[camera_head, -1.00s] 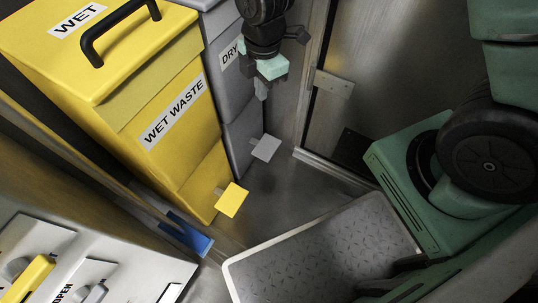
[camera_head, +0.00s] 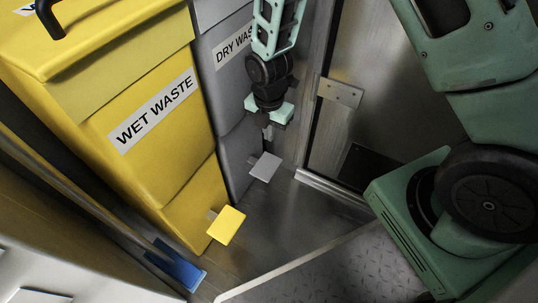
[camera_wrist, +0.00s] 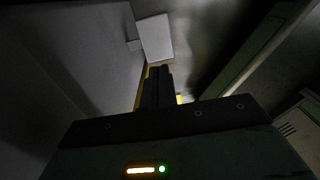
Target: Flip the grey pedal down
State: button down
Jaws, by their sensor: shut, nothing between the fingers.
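The grey pedal (camera_head: 265,167) sticks out low from the front of the grey dry waste bin (camera_head: 229,75) in the head view. It looks flat and level. In the wrist view the grey pedal (camera_wrist: 155,38) shows as a pale plate just beyond the fingertips. My gripper (camera_head: 268,132) points down above the pedal, close to the bin's front. Its fingers (camera_wrist: 157,72) are shut with nothing between them. I cannot tell whether the tips touch the pedal; a small gap seems to show.
The yellow wet waste bin (camera_head: 190,170) with its yellow pedal (camera_head: 226,225) stands to the left. A blue pedal (camera_head: 178,268) lies farther front left. A metal door frame (camera_head: 320,150) is right of the grey bin. Bare floor (camera_head: 300,225) lies in front.

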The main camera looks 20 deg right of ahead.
aim_at(271, 167)
notch_tip(271, 167, down, 14)
jog(key=b, duration=0.9)
jog(key=shift+s+d+f+t+y+b, duration=0.3)
jog(key=shift+f+t+b, duration=0.1)
jog(key=shift+f+b, duration=0.15)
jog(key=shift+s+f+t+y+b, duration=0.1)
jog(key=shift+f+t+y+b, duration=0.25)
jog(key=shift+f+t+y, duration=0.35)
jog(key=shift+r+p, duration=0.85)
jog(key=shift+p, duration=0.05)
